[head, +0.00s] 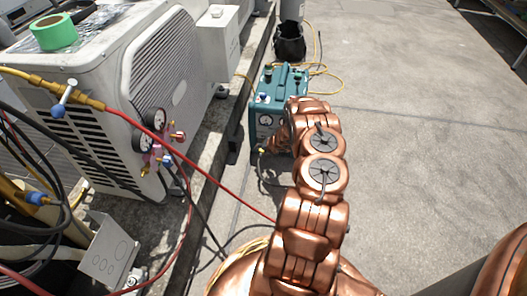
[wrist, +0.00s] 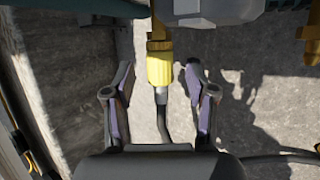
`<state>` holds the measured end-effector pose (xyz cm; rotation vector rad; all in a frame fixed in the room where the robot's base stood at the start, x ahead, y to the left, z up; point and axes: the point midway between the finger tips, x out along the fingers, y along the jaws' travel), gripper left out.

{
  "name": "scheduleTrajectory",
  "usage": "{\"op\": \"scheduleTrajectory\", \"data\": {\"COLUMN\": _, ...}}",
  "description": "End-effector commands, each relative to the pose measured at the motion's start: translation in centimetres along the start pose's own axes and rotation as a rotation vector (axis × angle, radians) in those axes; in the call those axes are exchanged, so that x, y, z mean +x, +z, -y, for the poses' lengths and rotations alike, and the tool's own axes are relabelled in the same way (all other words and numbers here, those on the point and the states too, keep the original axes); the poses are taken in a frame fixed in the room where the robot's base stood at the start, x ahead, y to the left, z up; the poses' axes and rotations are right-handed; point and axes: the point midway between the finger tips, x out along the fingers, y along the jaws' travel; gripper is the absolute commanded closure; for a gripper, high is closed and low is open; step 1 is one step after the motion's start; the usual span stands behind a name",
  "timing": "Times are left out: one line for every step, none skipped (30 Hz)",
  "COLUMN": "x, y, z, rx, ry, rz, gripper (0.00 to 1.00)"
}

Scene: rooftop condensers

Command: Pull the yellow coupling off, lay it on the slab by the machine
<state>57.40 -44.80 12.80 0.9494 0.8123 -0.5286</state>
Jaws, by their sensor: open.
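The teal machine (head: 267,92) stands on the grey concrete slab (head: 400,110), just beyond my arm in the head view. In the wrist view the yellow coupling (wrist: 160,65) hangs below a brass fitting at the machine's underside edge, with a black hose (wrist: 161,122) running down from it. My gripper (wrist: 159,78) is open, with one finger on each side of the coupling and a visible gap to both. In the head view a small yellow piece at the machine's lower left (head: 262,150) looks like the coupling; my gripper is hidden behind my arm there.
A white condenser (head: 165,60) with pressure gauges (head: 148,130) stands at left. A red hose (head: 215,178) crosses toward my arm. The concrete to the right is clear.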

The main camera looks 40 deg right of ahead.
Motion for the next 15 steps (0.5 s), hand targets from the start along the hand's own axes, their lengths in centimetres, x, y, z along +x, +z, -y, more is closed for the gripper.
{"op": "scheduleTrajectory", "data": {"x": -0.02, "y": 0.0, "z": 0.0, "rx": 0.0, "ry": 0.0, "rz": 0.0, "gripper": 0.44}}
{"op": "scheduleTrajectory", "data": {"x": -0.02, "y": 0.0, "z": 0.01, "rx": 0.0, "ry": 0.0, "rz": 0.0, "gripper": 0.44}}
{"op": "scheduleTrajectory", "data": {"x": -0.02, "y": 0.0, "z": 0.01, "rx": 0.0, "ry": 0.0, "rz": 0.0, "gripper": 0.46}}
{"op": "scheduleTrajectory", "data": {"x": -0.02, "y": 0.0, "z": 0.01, "rx": 0.0, "ry": 0.0, "rz": 0.0, "gripper": 0.49}}
{"op": "scheduleTrajectory", "data": {"x": -0.02, "y": 0.0, "z": 0.01, "rx": 0.0, "ry": 0.0, "rz": 0.0, "gripper": 0.52}}
{"op": "scheduleTrajectory", "data": {"x": -0.02, "y": -0.01, "z": 0.02, "rx": 0.001, "ry": 0.0, "rz": 0.0, "gripper": 0.56}}
{"op": "scheduleTrajectory", "data": {"x": -0.02, "y": -0.01, "z": 0.02, "rx": 0.001, "ry": 0.0, "rz": 0.0, "gripper": 0.59}}
{"op": "scheduleTrajectory", "data": {"x": -0.02, "y": -0.01, "z": 0.02, "rx": 0.001, "ry": 0.0, "rz": 0.0, "gripper": 0.62}}
{"op": "scheduleTrajectory", "data": {"x": -0.03, "y": -0.01, "z": 0.03, "rx": 0.001, "ry": -0.001, "rz": 0.0, "gripper": 0.67}}
{"op": "scheduleTrajectory", "data": {"x": -0.03, "y": -0.01, "z": 0.03, "rx": 0.001, "ry": -0.001, "rz": 0.0, "gripper": 0.7}}
{"op": "scheduleTrajectory", "data": {"x": -0.03, "y": -0.01, "z": 0.03, "rx": 0.001, "ry": -0.001, "rz": 0.0, "gripper": 0.73}}
{"op": "scheduleTrajectory", "data": {"x": -0.03, "y": 0.0, "z": 0.03, "rx": 0.001, "ry": -0.001, "rz": 0.0, "gripper": 0.77}}
{"op": "scheduleTrajectory", "data": {"x": -0.03, "y": -0.01, "z": 0.03, "rx": 0.001, "ry": -0.001, "rz": 0.0, "gripper": 0.8}}
{"op": "scheduleTrajectory", "data": {"x": -0.03, "y": -0.01, "z": 0.03, "rx": 0.001, "ry": -0.001, "rz": 0.0, "gripper": 0.83}}
{"op": "scheduleTrajectory", "data": {"x": -0.03, "y": -0.01, "z": 0.04, "rx": 0.001, "ry": -0.001, "rz": 0.0, "gripper": 0.88}}
